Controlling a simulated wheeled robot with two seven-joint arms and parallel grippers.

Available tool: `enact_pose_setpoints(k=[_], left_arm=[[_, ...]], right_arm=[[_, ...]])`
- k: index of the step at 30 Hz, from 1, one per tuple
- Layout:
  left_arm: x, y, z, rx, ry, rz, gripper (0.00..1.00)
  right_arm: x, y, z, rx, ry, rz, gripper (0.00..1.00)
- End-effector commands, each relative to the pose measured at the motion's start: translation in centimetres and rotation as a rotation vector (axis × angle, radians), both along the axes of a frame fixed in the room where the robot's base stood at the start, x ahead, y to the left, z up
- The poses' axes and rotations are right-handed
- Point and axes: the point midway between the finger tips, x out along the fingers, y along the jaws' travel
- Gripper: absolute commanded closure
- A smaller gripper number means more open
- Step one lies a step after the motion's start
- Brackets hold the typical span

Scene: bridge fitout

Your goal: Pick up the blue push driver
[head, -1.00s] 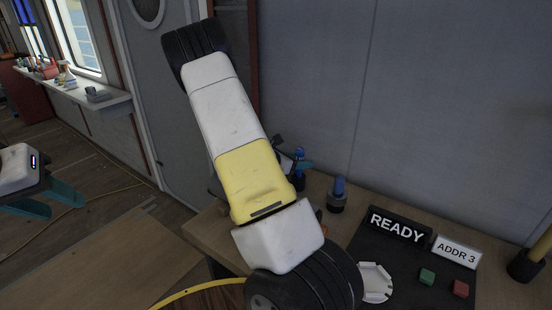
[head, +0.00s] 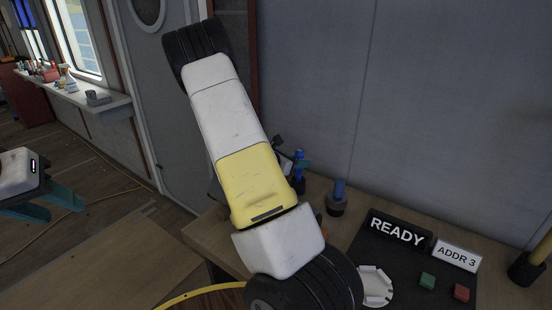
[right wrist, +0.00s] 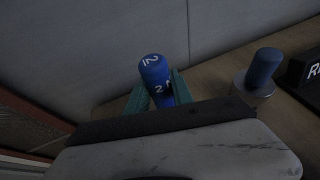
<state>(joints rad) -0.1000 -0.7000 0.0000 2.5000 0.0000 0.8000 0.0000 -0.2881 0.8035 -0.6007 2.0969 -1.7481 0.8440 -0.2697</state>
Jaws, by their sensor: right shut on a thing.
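The blue push driver (right wrist: 154,73), a blue handle with white markings on its top, stands between the teal fingers of my right gripper (right wrist: 161,88) in the right wrist view. The gripper is shut on it. In the head view the blue push driver (head: 298,186) shows at the back of the bench, just past my right arm. My right gripper (head: 301,164) is partly hidden there by that arm. The driver's lower end is hidden. My left gripper (head: 62,207) is at the far left of the head view, its teal fingers apart and empty.
A second blue-topped piece in a grey holder (head: 336,207) stands just right of the driver. A READY sign (head: 397,229), an ADDR 3 label (head: 457,255), a white round fixture (head: 376,287), and green and red blocks lie further right. The wall is close behind.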

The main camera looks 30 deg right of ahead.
Motion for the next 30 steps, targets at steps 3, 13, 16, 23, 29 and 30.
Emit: enact_pose_setpoints(k=[3, 13, 16, 23, 29, 30], left_arm=[[0.0, 0.0, 0.0, 0.000, 0.000, 0.000, 0.60], [0.0, 0.0, 0.0, 0.000, 0.000, 0.000, 0.60], [0.0, 0.0, 0.0, 0.000, 0.000, 0.000, 0.60], [0.0, 0.0, 0.0, 0.000, 0.000, 0.000, 0.60], [0.0, 0.0, 0.0, 0.000, 0.000, 0.000, 0.60], [0.0, 0.0, 0.0, 0.000, 0.000, 0.000, 0.60]], right_arm=[[0.1, 0.0, 1.6, 0.000, -0.006, 0.000, 1.00], [0.0, 0.0, 6.5, 0.000, -0.006, 0.000, 1.00], [0.0, 0.0, 7.7, 0.001, -0.004, 0.000, 1.00], [0.0, 0.0, 9.1, 0.000, -0.001, 0.000, 1.00], [0.0, 0.0, 9.2, 0.000, 0.000, -0.001, 1.00], [0.0, 0.0, 9.2, 0.000, 0.000, 0.000, 0.74]])
